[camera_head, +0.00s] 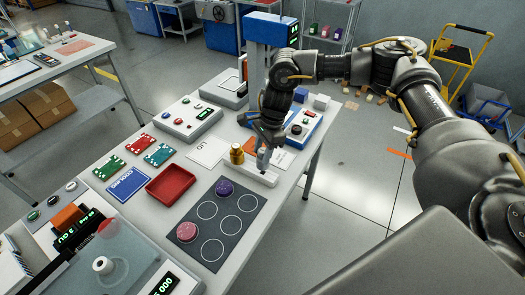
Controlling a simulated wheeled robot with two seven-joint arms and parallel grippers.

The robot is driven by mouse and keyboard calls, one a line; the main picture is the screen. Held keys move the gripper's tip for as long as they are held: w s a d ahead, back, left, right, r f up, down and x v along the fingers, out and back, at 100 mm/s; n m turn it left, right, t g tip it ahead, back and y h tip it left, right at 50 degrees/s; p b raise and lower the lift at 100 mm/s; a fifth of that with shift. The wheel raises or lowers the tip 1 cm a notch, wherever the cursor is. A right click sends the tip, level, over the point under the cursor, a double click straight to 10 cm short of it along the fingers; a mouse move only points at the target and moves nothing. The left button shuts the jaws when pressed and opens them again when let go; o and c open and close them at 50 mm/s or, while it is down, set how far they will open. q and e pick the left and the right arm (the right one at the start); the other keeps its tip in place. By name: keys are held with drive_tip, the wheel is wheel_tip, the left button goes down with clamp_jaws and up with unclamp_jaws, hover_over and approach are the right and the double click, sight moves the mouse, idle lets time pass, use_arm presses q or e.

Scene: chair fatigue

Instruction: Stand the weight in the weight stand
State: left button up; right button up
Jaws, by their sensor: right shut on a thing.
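The white weight stand (262,178) lies on the table near its right edge, beyond the dark mat with circles. A brass-coloured cylinder (236,154) stands upright at its left end. My right gripper (263,148) points down over the middle of the stand, just right of the brass cylinder. It is shut on a small grey-blue weight (263,159), which is mostly hidden by the fingers. I cannot tell whether the weight's bottom touches the stand. My left gripper is not in view.
A red tray (171,185) and the dark mat (213,224) with a purple and a pink puck lie in front. A blue-and-white device (303,126) stands close behind my gripper. A control box (189,118) is left of it. A white card (209,151) lies flat nearby.

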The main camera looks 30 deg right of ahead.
drive_tip(key=shift+b, duration=0.35)
idle(0.8)
drive_tip(key=shift+d+b+x, duration=0.2)
drive_tip(key=shift+b+x, duration=0.55)
drive_tip(key=shift+x, duration=0.05)
drive_tip(key=shift+d+b+x, duration=0.2)
drive_tip(key=shift+b+x, duration=0.55)
drive_tip(key=shift+x, duration=0.1)
drive_tip(key=o, duration=1)
drive_tip(key=shift+f, duration=0.1)
drive_tip(key=b+v, duration=0.2)
drive_tip(key=v, duration=0.8)
drive_tip(key=shift+r, duration=0.4)
drive_tip(key=shift+d, duration=0.1)
